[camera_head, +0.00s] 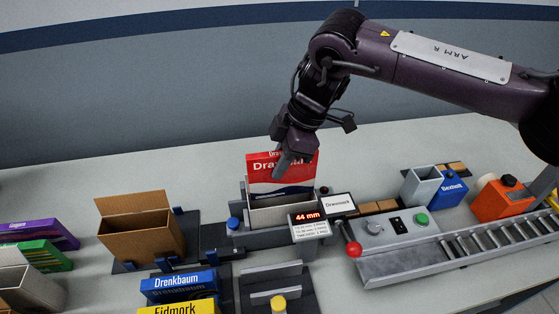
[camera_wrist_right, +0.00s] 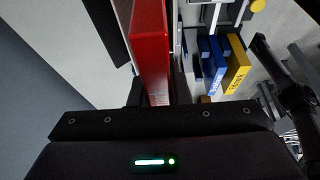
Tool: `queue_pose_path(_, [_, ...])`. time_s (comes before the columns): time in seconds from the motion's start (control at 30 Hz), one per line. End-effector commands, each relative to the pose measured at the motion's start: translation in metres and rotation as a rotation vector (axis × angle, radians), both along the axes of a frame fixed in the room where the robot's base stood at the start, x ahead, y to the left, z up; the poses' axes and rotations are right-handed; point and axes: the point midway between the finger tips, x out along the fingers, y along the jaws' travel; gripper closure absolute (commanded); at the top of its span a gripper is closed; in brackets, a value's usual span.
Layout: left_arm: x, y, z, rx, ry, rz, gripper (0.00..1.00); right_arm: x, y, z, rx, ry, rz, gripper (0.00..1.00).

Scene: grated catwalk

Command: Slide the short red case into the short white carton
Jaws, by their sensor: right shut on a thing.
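The short red case (camera_head: 283,168), with white lettering and a dark blue and white lower part, stands upright at the middle of the bench; its red side also shows in the right wrist view (camera_wrist_right: 150,50). My right gripper (camera_head: 287,163) is shut on its upper part from above. The short white carton (camera_head: 282,215) sits in a grey fixture directly below the case. The case's lower edge meets the carton's open top and is hidden by the front wall, so I cannot tell how deep it is. My left gripper is out of view.
A brown carton (camera_head: 140,230) stands open to the left. Blue (camera_head: 179,286) and yellow (camera_head: 180,308) cases lie in front. A roller conveyor (camera_head: 460,245) and orange container (camera_head: 500,199) are at right.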

Motion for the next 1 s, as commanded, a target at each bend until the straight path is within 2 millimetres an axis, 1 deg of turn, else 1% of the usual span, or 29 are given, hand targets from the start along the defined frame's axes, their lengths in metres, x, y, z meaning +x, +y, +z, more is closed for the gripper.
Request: queue_pose_path(1.0, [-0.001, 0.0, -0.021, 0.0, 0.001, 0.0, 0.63, 0.0, 0.0, -0.039, 0.001, 0.0, 0.0, 1.0])
